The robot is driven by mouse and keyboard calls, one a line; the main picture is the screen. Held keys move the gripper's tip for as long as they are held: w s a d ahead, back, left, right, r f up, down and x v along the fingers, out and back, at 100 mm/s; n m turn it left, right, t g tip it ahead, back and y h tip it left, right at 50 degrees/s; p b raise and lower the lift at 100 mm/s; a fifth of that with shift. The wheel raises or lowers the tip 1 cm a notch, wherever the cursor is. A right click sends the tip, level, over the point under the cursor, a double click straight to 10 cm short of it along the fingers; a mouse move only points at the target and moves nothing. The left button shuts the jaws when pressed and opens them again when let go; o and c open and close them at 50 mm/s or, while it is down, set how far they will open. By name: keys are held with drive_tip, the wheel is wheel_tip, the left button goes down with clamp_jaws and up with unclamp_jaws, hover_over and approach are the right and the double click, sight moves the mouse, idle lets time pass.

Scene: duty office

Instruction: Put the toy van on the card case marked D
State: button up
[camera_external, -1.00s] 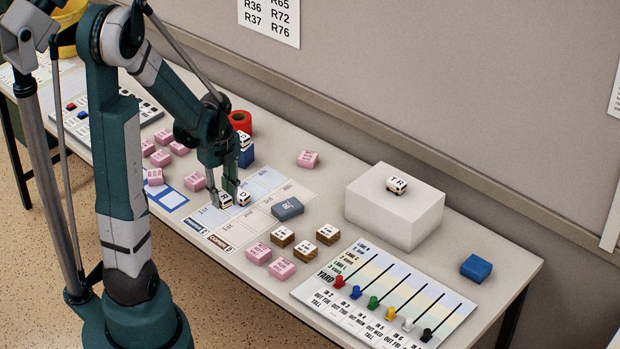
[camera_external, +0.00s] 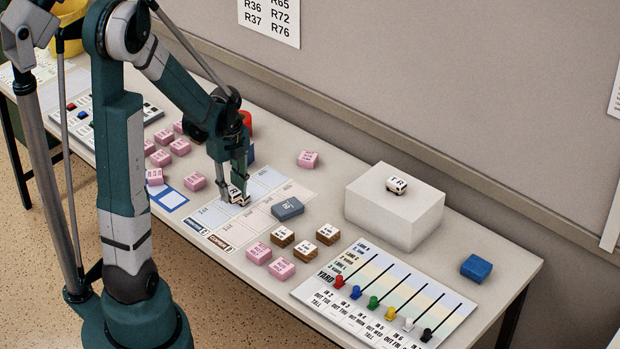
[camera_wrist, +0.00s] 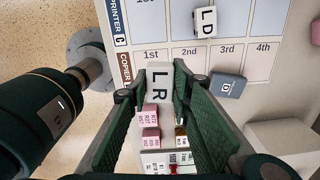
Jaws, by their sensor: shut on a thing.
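My gripper (camera_external: 235,188) is shut on a white toy van marked LR (camera_wrist: 158,88), which shows between the fingers in the wrist view. In the external view the held van (camera_external: 238,194) is over the printed grid sheet and seems a little above it. The card case marked D (camera_wrist: 228,87) is a grey-blue block lying on the sheet, to the right of my gripper; it also shows in the external view (camera_external: 287,208). Nothing is on top of it. Another white van, marked LD (camera_wrist: 205,22), stands on the sheet in the wrist view; the held van and gripper largely hide it externally.
A white van marked TR (camera_external: 397,184) stands on a white box (camera_external: 394,215). Brown-and-white blocks (camera_external: 327,234) and pink blocks (camera_external: 258,253) lie in front of the sheet. A blue case (camera_external: 476,268) lies far right. A red roll (camera_external: 245,120) is partly hidden behind my gripper.

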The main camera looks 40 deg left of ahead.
wheel_tip(320, 180, up, 2)
drive_tip(key=n+p, duration=0.1)
drive_tip(key=p, duration=0.2)
hover_over(288, 205)
drive_tip(key=shift+s+r, duration=0.1)
drive_tip(key=shift+r, duration=0.1)
drive_tip(key=shift+f+b, duration=0.4)
drive_tip(key=shift+f, duration=2.75)
drive_tip(key=shift+f, duration=0.1)
drive_tip(key=shift+f, duration=1.75)
drive_tip(key=shift+f+b, duration=0.2)
drive_tip(key=shift+b, duration=0.2)
drive_tip(key=o, duration=0.9)
drive_tip(key=shift+c, duration=0.2)
